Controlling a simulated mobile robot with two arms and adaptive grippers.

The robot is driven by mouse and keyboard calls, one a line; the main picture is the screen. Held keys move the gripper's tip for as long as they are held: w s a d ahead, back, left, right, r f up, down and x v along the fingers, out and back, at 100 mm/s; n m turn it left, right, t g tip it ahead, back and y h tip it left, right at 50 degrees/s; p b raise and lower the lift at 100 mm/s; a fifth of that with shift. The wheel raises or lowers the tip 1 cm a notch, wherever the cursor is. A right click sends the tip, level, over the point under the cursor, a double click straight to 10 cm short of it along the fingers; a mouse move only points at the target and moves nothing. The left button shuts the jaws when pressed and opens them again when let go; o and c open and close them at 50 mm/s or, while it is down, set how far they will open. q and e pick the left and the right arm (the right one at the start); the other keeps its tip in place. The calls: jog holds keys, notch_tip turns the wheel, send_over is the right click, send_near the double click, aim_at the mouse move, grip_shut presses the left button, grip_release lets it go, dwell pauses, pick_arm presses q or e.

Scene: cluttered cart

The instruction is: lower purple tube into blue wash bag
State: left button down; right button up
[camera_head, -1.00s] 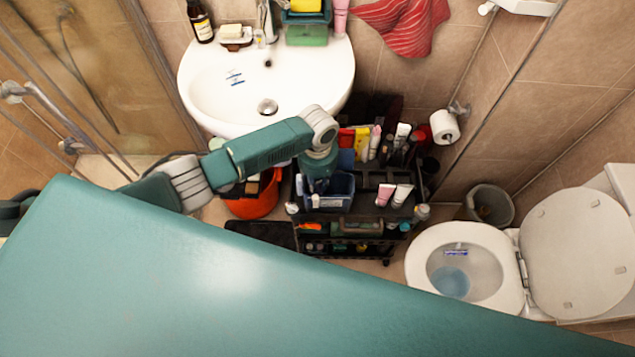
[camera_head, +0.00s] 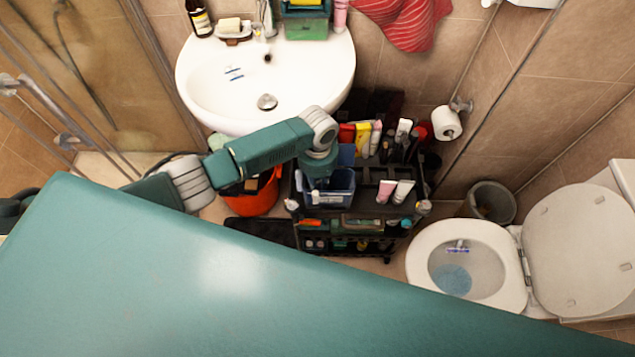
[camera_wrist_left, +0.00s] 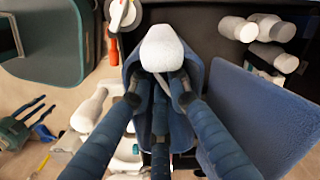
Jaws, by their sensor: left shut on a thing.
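The blue wash bag (camera_head: 340,188) stands open on top of the black cart in the head view. My left gripper (camera_head: 320,184) points down over its opening. In the left wrist view, the bag's dark blue wall (camera_wrist_left: 194,72) shows around the fingertips. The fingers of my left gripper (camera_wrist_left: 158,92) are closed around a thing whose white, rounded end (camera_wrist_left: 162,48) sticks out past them. I take it for the purple tube; no purple shows, and its other part is hidden by the fingers and the bag.
Bottles and tubes crowd the cart's back, and two pale tubes (camera_head: 394,191) stand right of the bag. A blue panel (camera_wrist_left: 250,115) rises close beside the fingers. An orange bucket (camera_head: 254,198) stands left of the cart, below the sink (camera_head: 225,85).

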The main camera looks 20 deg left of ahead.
pick_arm(q)
jog(key=shift+r+p, duration=0.2)
jog(key=shift+p, duration=0.15)
dwell(0.3)
jog(key=c, duration=1.6)
grip_release()
jog(key=shift+o, duration=0.2)
jog(key=shift+r, duration=0.1)
